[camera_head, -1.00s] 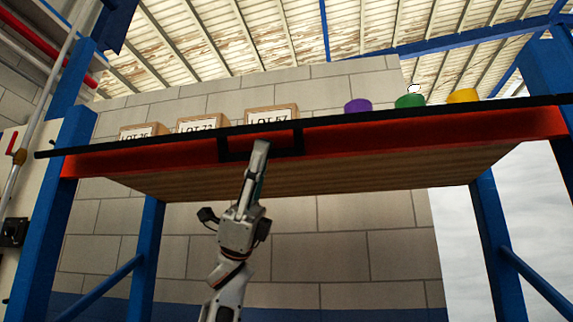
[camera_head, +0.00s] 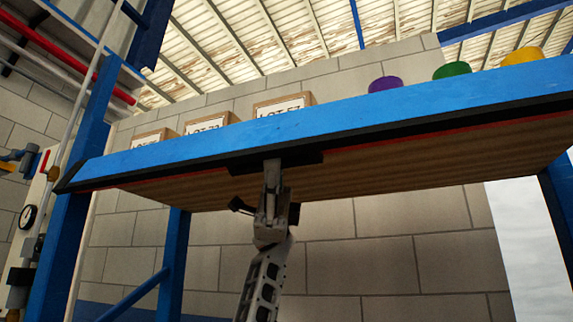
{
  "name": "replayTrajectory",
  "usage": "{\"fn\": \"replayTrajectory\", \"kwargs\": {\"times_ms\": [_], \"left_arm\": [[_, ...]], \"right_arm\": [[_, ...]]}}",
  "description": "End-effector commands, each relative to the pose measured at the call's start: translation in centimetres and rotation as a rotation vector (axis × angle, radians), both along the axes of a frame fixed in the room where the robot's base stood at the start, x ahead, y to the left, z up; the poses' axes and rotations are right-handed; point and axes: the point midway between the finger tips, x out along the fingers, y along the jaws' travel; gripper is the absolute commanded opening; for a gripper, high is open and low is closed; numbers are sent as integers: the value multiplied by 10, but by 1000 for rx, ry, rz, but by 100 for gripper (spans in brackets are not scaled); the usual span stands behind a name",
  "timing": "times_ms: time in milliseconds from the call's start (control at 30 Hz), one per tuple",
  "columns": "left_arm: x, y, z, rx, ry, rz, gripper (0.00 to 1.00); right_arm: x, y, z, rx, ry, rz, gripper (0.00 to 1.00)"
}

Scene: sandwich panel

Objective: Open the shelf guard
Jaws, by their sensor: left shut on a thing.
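The shelf guard (camera_head: 350,108) spans the front of the shelf as a long bar. Its broad blue face shows, with a black strip along its lower side. A black handle (camera_head: 300,160) sits at the middle of that lower side. My left gripper (camera_head: 273,172) is below the guard, reaching up, and is shut on the handle. The fingertips are partly hidden at the handle. The orange-red shelf beam shows only as a thin line behind the guard. My right gripper is not in view.
On the shelf stand lot boxes (camera_head: 283,105) at the left and purple (camera_head: 386,84), green (camera_head: 452,70) and yellow (camera_head: 523,56) round things at the right. Blue posts (camera_head: 58,255) hold the shelf. Wall pipes and a gauge (camera_head: 28,216) are at the far left. The space below the shelf is open.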

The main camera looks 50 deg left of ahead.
Motion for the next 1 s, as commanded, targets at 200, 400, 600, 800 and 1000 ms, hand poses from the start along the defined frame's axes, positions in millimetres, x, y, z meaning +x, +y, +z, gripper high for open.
{"fn": "replayTrajectory", "kwargs": {"times_ms": [200, 400, 600, 800, 1000], "left_arm": [[-5, 0, 1, 7, -15, 3, 0], [-5, 0, 1, 8, -15, 2, 0], [-5, 0, 1, 9, -15, 2, 28], [-4, 0, 0, 9, -13, 2, 28], [-1, 4, -1, 9, -11, 1, 28]], "right_arm": [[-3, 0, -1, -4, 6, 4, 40], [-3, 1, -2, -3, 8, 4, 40], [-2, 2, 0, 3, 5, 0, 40], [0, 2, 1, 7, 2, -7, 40], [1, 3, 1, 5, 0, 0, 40]]}}
